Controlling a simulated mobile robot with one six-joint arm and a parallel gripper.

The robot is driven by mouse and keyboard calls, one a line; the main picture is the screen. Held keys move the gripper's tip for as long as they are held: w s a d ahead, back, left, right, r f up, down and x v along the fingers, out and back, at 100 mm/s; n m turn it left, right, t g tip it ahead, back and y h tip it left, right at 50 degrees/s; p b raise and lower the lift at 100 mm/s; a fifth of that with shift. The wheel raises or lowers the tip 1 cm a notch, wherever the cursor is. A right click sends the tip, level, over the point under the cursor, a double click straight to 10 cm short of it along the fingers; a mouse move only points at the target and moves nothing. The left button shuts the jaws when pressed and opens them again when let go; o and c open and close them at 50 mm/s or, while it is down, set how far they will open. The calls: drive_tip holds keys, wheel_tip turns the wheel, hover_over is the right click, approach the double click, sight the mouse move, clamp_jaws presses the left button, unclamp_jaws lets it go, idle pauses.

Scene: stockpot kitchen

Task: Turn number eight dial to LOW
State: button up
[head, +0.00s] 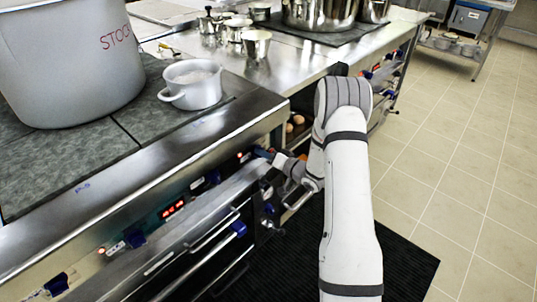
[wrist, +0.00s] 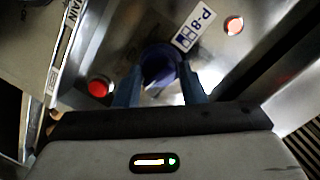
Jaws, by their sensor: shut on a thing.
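The number eight dial (wrist: 158,64) is a dark blue knob on the steel stove front in the wrist view, with a "P-8" label (wrist: 194,28) just above right of it. My gripper (wrist: 160,84) has its two blue fingers on either side of the dial and is shut on it. In the head view my gripper (head: 266,154) reaches the stove's front panel near its right end, and the fingers hide the dial there. The dial's pointer and any LOW mark cannot be made out.
A red round button or lamp (wrist: 98,88) sits left of the dial, and a lit lamp (wrist: 234,25) right of it. A large stockpot (head: 70,60) and a white pot (head: 192,84) stand on the stove. Open tiled floor (head: 450,150) lies to the right.

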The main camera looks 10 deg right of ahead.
drive_tip(key=shift+w+d+r+m, duration=0.1)
drive_tip(key=shift+d+m, duration=0.1)
drive_tip(key=shift+m, duration=0.2)
idle(1.9)
drive_tip(key=o, duration=1)
drive_tip(key=shift+a, duration=0.1)
drive_tip(key=v, duration=0.8)
drive_tip(key=shift+p, duration=0.4)
